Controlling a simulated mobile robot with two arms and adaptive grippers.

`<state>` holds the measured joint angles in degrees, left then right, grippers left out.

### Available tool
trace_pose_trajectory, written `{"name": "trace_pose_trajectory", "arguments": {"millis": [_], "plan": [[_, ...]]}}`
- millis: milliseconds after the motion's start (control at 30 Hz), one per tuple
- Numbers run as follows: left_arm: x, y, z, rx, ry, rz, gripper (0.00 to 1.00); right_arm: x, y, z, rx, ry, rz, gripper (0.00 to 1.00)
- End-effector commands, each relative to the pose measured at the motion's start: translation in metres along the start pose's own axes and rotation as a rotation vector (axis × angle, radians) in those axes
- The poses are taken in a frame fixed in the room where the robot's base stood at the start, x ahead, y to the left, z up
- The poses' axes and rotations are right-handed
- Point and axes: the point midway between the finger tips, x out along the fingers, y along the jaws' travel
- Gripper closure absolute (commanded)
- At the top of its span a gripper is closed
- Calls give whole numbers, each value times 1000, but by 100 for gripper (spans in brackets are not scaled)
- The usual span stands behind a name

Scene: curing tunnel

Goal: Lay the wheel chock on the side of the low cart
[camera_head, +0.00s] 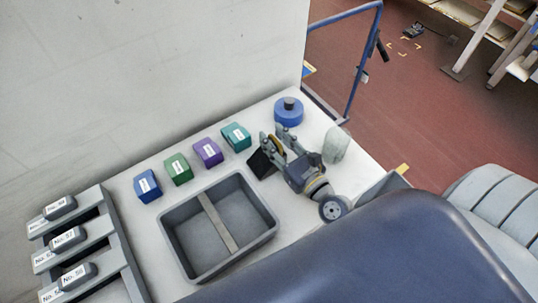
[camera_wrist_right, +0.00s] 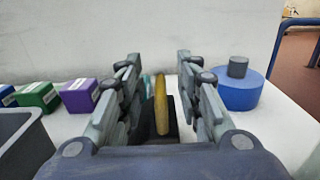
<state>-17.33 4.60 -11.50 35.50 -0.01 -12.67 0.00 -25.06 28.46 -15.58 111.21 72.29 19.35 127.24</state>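My right gripper (camera_head: 273,143) is over the right part of a white worktop. In the right wrist view its fingers (camera_wrist_right: 160,88) stand wide apart. A thin, upright yellow piece (camera_wrist_right: 161,104) shows between them, with gaps on both sides. A black, slanted block (camera_head: 262,163) stands by the fingertips; it also shows behind the yellow piece in the wrist view. I cannot tell whether this is the wheel chock. No cart is clearly identifiable; a blue tubular rail (camera_head: 348,14) stands beyond the worktop. My left gripper is not in view.
Blue (camera_head: 147,186), green (camera_head: 178,169), purple (camera_head: 207,152) and teal (camera_head: 236,136) blocks line the back. A divided grey bin (camera_head: 165,222) is in front. A blue round piece (camera_head: 288,112) and pale roundish thing (camera_head: 337,145) flank my gripper. A dark item (camera_head: 413,30) lies on the red floor.

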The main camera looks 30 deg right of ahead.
Motion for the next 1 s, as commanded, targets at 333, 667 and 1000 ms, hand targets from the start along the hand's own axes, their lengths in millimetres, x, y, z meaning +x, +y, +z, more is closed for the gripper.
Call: {"name": "trace_pose_trajectory", "arguments": {"millis": [333, 667, 1000], "plan": [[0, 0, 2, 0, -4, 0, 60, 0, 0, 0, 0, 1, 0, 100], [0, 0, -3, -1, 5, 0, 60, 0, 0, 1, 0, -3, -1, 100], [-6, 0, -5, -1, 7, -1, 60, 0, -1, 23, 3, -5, -3, 100]]}}
